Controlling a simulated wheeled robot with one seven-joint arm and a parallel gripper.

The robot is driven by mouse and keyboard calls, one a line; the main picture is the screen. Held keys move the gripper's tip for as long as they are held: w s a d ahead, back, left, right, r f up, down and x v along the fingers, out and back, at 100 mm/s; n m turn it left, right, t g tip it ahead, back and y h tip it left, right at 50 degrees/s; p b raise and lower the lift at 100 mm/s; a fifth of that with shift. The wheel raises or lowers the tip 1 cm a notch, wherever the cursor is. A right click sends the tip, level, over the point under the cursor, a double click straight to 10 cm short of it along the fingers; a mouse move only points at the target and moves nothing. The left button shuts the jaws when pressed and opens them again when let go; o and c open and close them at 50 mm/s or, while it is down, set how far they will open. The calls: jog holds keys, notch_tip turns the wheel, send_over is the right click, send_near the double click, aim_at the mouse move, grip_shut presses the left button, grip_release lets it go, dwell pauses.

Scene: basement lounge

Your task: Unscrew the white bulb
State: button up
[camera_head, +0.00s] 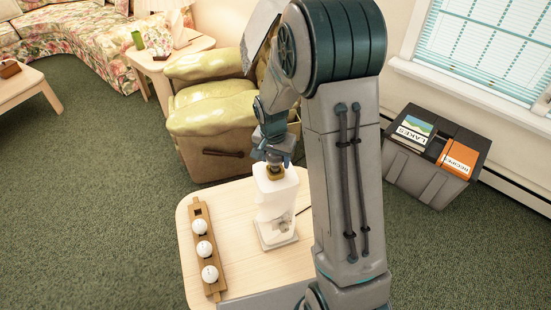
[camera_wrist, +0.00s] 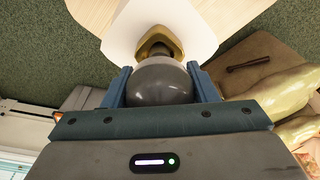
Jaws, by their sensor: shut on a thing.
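A lamp with a white body (camera_head: 275,205) stands upright on the light wooden table, its brass socket (camera_head: 275,172) at the top. My gripper (camera_head: 271,150) is above the socket, pointing down. In the wrist view, my gripper (camera_wrist: 163,88) is shut on a round bulb (camera_wrist: 160,84), one finger on each side. The bulb looks grey in the shade, with a paler band toward the brass socket (camera_wrist: 158,48). It lines up with the socket; I cannot tell how far its thread sits inside. In the head view, my gripper hides the bulb.
A wooden rack (camera_head: 197,208) on the table's left holds three white bulbs (camera_head: 204,249). The table (camera_head: 235,200) is clear between rack and lamp. A yellow-green armchair (camera_head: 205,118) stands close behind. A grey bin (camera_head: 422,172) with books is at right.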

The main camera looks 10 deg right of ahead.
jog(key=shift+r+p, duration=1.25)
jog(key=shift+r, duration=1.25)
